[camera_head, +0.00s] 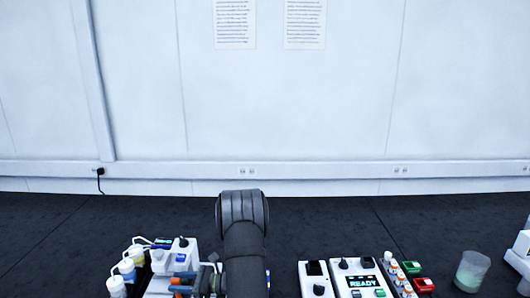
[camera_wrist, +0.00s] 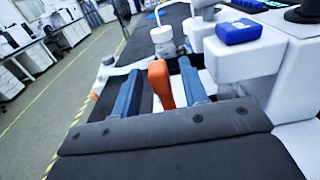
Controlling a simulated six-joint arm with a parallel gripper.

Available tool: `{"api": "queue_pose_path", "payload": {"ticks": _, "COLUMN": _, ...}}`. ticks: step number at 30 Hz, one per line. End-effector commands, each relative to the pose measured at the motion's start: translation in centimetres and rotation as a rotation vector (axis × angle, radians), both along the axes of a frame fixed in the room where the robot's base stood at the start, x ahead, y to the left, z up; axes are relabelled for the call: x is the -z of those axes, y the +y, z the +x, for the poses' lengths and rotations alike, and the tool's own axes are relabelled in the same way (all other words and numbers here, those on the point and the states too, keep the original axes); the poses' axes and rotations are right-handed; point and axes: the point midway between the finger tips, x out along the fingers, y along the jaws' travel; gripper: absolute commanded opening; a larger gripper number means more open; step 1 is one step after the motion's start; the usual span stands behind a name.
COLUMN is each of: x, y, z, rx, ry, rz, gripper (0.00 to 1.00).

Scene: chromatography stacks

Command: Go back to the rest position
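My arm (camera_head: 243,235) rises in the lower middle of the head view and hides part of the bench equipment behind it. In the wrist view my gripper (camera_wrist: 159,75) has its two blue-grey fingers spread apart. An orange part (camera_wrist: 160,84) shows between the fingers, with a gap on each side, so it does not look gripped. Orange pieces (camera_head: 181,281) also show beside my arm in the head view. Whether they touch my gripper cannot be told.
White-capped bottles (camera_head: 126,268) and a white instrument (camera_head: 160,285) stand at left. A control box reading READY (camera_head: 364,284), small vials (camera_head: 400,277) and a beaker (camera_head: 472,270) stand at right. A blue block (camera_wrist: 238,31) sits close by on white equipment. The dark bench behind is clear.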

Motion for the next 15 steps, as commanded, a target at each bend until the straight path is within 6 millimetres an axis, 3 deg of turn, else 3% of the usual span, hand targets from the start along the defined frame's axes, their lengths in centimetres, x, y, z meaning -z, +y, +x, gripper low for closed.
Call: {"api": "queue_pose_path", "payload": {"ticks": 15, "x": 0.0, "y": -10.5, "z": 0.0, "rx": 0.003, "ry": 0.000, "rz": 0.000, "gripper": 0.40}}
